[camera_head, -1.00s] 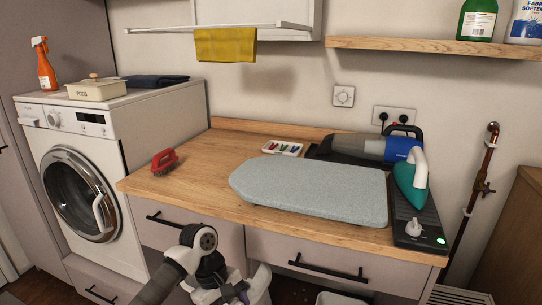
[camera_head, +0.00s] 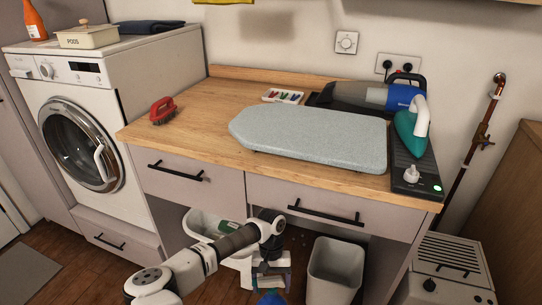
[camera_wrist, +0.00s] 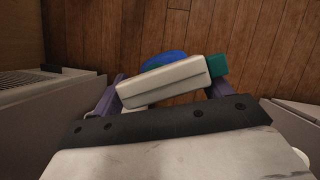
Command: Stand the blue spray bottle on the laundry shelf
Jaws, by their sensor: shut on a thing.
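The blue spray bottle shows in the wrist view as a cream spray head (camera_wrist: 165,82) with a teal nozzle tip and a blue body (camera_wrist: 165,58) beyond it. My gripper (camera_wrist: 163,92) is shut on its head, one purple finger at each side. In the head view my gripper (camera_head: 270,275) hangs low in front of the counter, and part of the blue bottle (camera_head: 271,298) shows below it at the bottom edge. The rest of the bottle is cut off. Only a thin strip of the wooden shelf's underside (camera_head: 515,2) shows at the top right.
The counter holds a red brush (camera_head: 163,111), a grey ironing board (camera_head: 310,138), a teal iron (camera_head: 410,132) and a handheld vacuum (camera_head: 365,95). Below stand a white bin (camera_head: 335,270) and a white basin (camera_head: 200,222). A washing machine (camera_head: 85,130) is at left, a heater (camera_head: 450,270) at right.

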